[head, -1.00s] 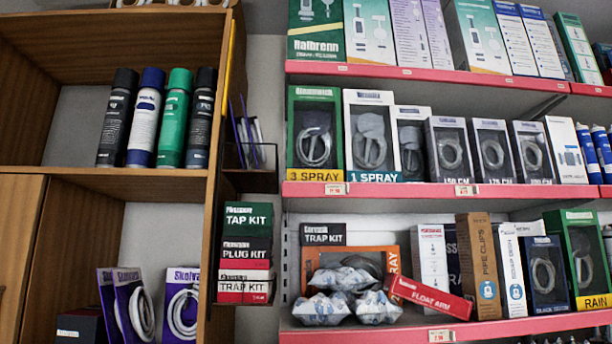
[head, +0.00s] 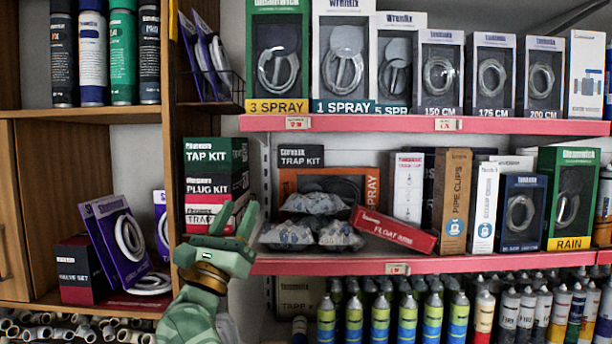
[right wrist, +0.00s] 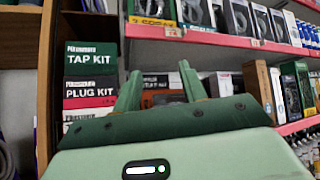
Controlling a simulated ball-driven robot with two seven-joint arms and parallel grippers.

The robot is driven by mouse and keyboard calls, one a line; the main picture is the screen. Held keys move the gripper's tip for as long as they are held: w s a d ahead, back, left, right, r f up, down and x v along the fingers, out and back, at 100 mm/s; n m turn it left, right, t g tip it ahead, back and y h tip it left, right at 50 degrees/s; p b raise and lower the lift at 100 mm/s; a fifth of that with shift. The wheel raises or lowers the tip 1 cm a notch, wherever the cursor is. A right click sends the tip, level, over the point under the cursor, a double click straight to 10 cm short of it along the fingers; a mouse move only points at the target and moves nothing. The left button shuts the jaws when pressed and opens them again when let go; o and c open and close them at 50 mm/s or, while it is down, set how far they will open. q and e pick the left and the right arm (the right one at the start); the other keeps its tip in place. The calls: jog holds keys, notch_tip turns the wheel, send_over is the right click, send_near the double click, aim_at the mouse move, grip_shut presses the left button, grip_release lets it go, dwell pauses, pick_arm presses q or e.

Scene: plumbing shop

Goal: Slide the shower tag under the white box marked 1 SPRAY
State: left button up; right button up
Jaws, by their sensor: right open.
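The white box marked 1 SPRAY (head: 344,45) stands on the red-edged upper shelf, between the green 3 SPRAY box (head: 277,40) and the 5 SPRAY box (head: 399,50). A small pale tag (head: 297,124) sits on that shelf's red edge, below the right part of the 3 SPRAY box. Another tag (head: 448,125) is further right on the same edge. Their print is too small to read, so I cannot tell which is the shower tag. My green right gripper (head: 237,213) is open and empty, below the shelf edge and left of the 1 SPRAY box. My left gripper is out of view.
A stack of TAP KIT, PLUG KIT and TRAP KIT boxes (head: 214,185) stands just behind my right gripper. Below the 1 SPRAY box, the lower shelf holds plastic-wrapped bags (head: 313,203) and a tilted red FLOAT ARM box (head: 394,231). Wooden shelving is at the left.

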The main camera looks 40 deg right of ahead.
jog(key=s+d+r+m+g+y+p, duration=0.1)
jog(key=s+d+r+m+g, duration=0.1)
jog(key=r+m+g, duration=0.35)
jog(key=s+d+r+m+g+y+p, duration=0.1)
jog(key=s+d+r+m+g, duration=0.15)
jog(key=r+m, duration=0.5)
jog(key=m+t+y+p, duration=0.2)
jog(key=m+t+y, duration=0.1)
jog(key=m+y, duration=0.35)
send_near(309, 123)
jog(key=shift+h, duration=0.45)
jog(key=p+x, duration=0.6)
jog(key=x, duration=0.1)
jog(key=shift+w+f, duration=0.2)
jog(key=shift+w+d+f, duration=0.15)
jog(key=shift+w+d, duration=0.15)
jog(key=shift+d, duration=0.25)
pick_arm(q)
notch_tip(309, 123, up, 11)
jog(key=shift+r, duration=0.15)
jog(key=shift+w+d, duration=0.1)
pick_arm(e)
grip_shut()
